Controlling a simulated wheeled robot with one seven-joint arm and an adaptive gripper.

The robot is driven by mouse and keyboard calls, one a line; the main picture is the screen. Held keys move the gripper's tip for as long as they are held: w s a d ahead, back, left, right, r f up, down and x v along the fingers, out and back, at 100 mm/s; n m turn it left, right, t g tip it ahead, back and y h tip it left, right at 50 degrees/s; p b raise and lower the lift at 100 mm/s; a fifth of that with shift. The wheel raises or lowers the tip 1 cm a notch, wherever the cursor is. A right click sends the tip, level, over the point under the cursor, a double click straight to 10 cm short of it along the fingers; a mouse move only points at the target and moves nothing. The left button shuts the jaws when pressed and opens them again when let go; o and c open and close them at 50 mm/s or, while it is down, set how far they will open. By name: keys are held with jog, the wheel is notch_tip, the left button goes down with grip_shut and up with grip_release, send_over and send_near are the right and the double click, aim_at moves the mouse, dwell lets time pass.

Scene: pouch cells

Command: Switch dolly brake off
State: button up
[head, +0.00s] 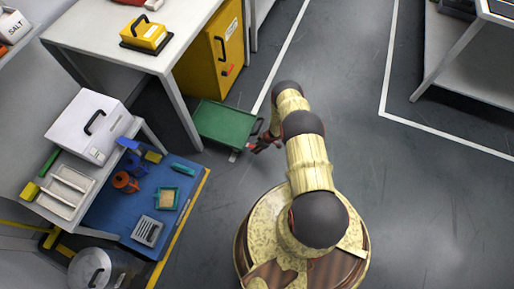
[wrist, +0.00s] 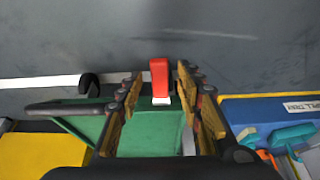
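The green dolly (head: 224,124) stands on the floor beside the white table. It also shows in the wrist view (wrist: 150,135), below and between my fingers. A red lever with a white end (wrist: 159,78), seemingly the dolly's brake, sticks out past the dolly's edge. My gripper (head: 264,143) is low at the dolly's right end. In the wrist view my gripper (wrist: 159,88) is open, with one finger on each side of the red lever. I see gaps between the fingers and the lever. I cannot tell the height of the fingertips against it.
A dark dolly handle (wrist: 62,106) stands left of my fingers. A yellow cabinet (head: 208,58) is behind the dolly. A blue mat (head: 113,208) with several small items lies left of it. Open grey floor (head: 420,210) stretches to the right.

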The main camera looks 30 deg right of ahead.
jog(key=shift+c, duration=0.2)
grip_shut()
dwell(0.3)
dwell(0.4)
